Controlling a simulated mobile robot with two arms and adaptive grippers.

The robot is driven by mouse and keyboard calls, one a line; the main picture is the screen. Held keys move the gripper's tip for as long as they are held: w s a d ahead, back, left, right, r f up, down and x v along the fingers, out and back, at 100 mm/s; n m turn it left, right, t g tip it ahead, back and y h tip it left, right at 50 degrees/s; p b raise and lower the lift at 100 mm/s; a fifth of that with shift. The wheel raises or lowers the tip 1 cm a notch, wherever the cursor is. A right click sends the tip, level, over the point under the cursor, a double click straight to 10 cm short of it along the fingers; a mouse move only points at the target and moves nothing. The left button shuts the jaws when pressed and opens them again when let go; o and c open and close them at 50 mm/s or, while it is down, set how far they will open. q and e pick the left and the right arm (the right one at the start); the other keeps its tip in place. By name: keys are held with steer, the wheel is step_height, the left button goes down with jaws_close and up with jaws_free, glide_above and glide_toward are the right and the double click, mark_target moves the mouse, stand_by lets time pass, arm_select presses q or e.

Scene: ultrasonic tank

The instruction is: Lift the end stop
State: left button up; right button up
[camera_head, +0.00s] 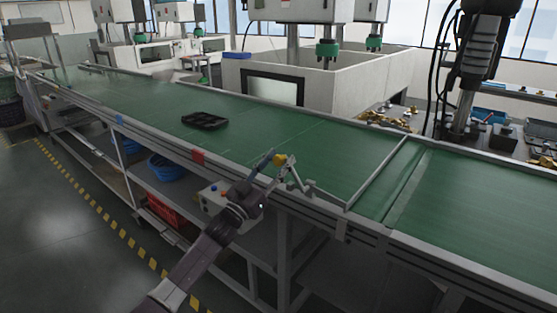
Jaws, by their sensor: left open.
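The end stop (377,173) is a thin pale metal bar lying across the green conveyor belt, low over its surface. A jointed grey lever (305,187) with a yellow knob (280,159) stands at the belt's near edge, to the left of the bar's near end. It seems to be linked to the bar. My left gripper (268,173) is open at the near edge, close beside the yellow knob. A dark finger shows just left of the knob; I cannot tell whether it touches. The other finger is hard to make out. My right gripper is not in view.
A black tray (205,120) lies on the belt (270,130) farther left. A control box (213,197) with coloured buttons hangs below the near rail. White machines stand behind the belt. Brass parts (390,117) lie on the far side. A red crate (167,211) is underneath.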

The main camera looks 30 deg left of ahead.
arm_select(q)
steer(key=shift+w, duration=0.1)
steer(key=c, duration=0.4)
jaws_close()
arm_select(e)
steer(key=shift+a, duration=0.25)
